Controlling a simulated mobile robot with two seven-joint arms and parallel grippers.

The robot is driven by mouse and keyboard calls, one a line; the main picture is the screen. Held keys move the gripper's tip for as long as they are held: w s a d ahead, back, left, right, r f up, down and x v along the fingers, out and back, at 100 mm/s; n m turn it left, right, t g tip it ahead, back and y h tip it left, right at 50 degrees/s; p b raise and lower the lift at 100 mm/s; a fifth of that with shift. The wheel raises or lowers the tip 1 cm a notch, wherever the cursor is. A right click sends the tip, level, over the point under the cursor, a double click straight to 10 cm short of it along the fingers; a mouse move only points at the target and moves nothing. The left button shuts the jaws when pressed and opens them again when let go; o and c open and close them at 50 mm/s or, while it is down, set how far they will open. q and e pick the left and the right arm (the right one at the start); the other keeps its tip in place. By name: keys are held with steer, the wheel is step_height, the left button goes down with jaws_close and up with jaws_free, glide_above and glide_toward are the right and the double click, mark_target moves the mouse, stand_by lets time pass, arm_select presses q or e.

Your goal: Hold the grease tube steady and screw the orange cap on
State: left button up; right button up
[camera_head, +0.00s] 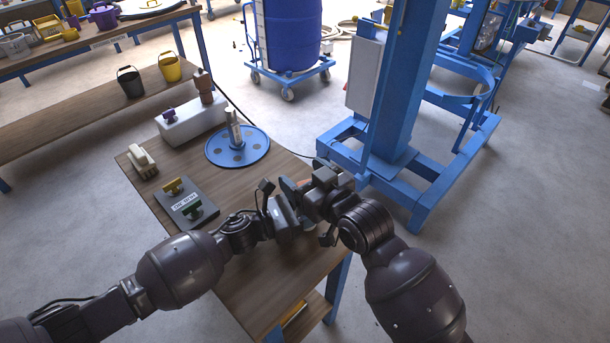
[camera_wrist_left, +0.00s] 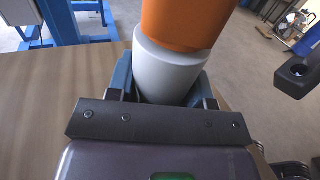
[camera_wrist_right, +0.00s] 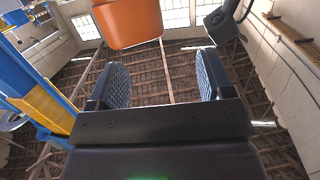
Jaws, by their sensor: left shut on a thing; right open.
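The grease tube (camera_wrist_left: 168,72) shows pale grey in the left wrist view, between the blue pads of my left gripper (camera_head: 288,192), which is shut on it. The orange cap (camera_wrist_left: 185,22) sits directly against the tube's end there, its far part cut off by the picture edge. How far it is threaded cannot be told. In the right wrist view, the orange cap (camera_wrist_right: 128,22) is at the top, left of centre. It lies beyond the open, empty pads of my right gripper (camera_wrist_right: 156,80).
The wooden table (camera_head: 245,290) is clear at its front. Behind are a labelled dark board (camera_head: 187,204) with yellow and green pieces, a blue round plate (camera_head: 238,146) and a white box (camera_head: 190,122). A blue machine column (camera_head: 405,90) stands right of the table.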

steer(key=shift+n+g+y, duration=0.5)
steer(key=shift+d+n+g+y, duration=0.1)
steer(key=shift+n+g+y, duration=1)
steer(key=shift+n, duration=0.1)
steer(key=shift+n+g+y, duration=0.7)
steer(key=shift+n+g, duration=0.1)
steer(key=shift+g, duration=0.3)
steer(key=shift+n+g, duration=0.3)
steer(key=shift+a+n+g+y, duration=0.3)
steer(key=shift+n+g+y, duration=0.1)
steer(key=shift+d, duration=0.1)
